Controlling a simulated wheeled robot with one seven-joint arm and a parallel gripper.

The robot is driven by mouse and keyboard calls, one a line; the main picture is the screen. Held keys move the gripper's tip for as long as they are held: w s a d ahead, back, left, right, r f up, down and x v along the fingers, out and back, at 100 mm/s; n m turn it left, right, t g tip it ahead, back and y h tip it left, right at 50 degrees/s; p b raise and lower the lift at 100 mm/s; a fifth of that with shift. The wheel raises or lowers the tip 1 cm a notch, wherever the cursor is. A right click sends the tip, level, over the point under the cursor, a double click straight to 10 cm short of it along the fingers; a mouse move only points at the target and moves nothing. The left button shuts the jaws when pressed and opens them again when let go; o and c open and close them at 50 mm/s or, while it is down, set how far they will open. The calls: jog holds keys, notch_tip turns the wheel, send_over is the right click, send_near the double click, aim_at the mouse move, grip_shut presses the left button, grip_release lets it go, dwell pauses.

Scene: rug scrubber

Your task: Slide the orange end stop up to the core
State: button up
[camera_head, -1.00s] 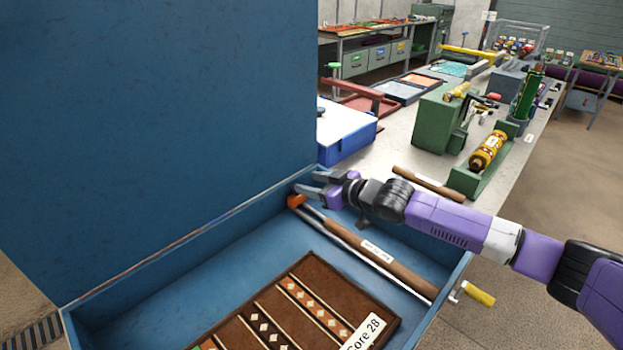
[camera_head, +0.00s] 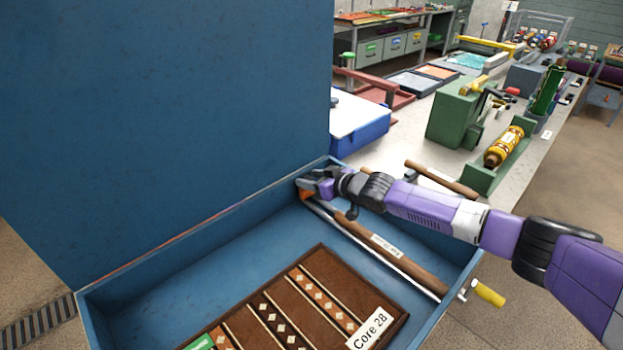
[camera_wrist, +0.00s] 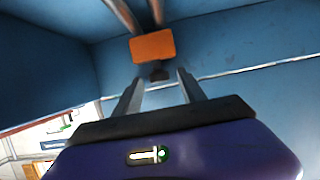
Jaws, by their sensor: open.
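The orange end stop (camera_head: 306,196) sits on the metal rail (camera_head: 375,252) near the far left corner of the blue bin. In the wrist view the orange end stop (camera_wrist: 152,46) shows as a flat block just beyond the fingertips. The brown wooden core (camera_head: 410,265), with a white label, lies along the rail to the right, with a gap between it and the stop. My gripper (camera_head: 306,185) is at the stop, partly covering it from above in the head view. In the wrist view my gripper (camera_wrist: 155,82) is open, with nothing between its two fingers.
The blue bin wall (camera_head: 200,228) runs close behind my gripper. A brown patterned rug sample (camera_head: 290,290) marked Core 28 lies on the bin floor. A yellow crank handle (camera_head: 488,293) sticks out at the right. A blue box (camera_head: 358,128) stands on the bench behind.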

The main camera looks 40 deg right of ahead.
grip_shut()
dwell(1.4)
